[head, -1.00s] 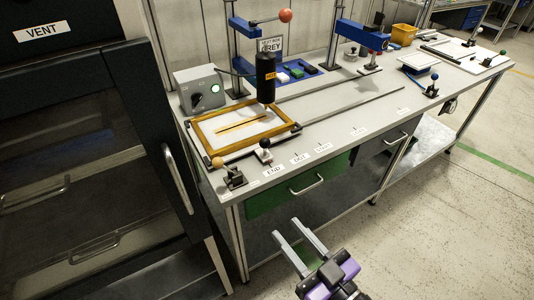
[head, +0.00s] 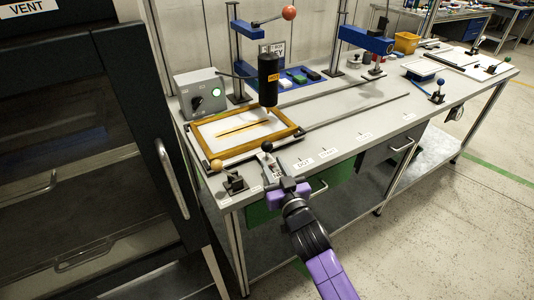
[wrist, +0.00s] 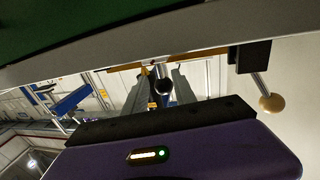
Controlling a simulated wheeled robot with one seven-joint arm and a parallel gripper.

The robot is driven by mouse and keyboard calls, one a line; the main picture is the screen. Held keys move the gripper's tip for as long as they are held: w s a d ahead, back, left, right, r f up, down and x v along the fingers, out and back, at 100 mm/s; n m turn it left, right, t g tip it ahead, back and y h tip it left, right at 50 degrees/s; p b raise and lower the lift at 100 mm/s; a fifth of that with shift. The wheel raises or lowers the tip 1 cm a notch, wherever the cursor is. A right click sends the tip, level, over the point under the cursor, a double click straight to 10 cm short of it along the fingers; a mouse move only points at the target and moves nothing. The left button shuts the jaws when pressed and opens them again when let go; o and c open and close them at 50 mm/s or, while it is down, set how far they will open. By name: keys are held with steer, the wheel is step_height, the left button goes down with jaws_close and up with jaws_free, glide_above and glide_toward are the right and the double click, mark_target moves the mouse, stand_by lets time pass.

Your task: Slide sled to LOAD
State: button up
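The sled (head: 290,122) is a wooden frame with a pale bed and a thin dark-and-orange strip. It sits at the left end of long rails on the bench, beneath a black cylinder. Its black knob (head: 267,146) stands at the front edge, by the END side of the label row. My gripper (head: 268,164) is at this knob. In the wrist view the knob (wrist: 163,88) lies between my two fingers (wrist: 161,85); whether they press on it is unclear. The labels farther right (head: 408,116) are too small to read, so I cannot pick out LOAD.
A latch with a tan ball (head: 216,165) is at the sled's front left corner; it also shows in the wrist view (wrist: 271,102). The black cylinder (head: 268,80) hangs over the sled. A blue-knobbed lever (head: 437,91) stands right. The rail (head: 360,110) to the right looks clear.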

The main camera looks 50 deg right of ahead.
mark_target(267, 154)
steer(key=shift+x, duration=2.8)
steer(key=shift+c, duration=0.2)
jaws_close()
steer(key=shift+r, duration=0.25)
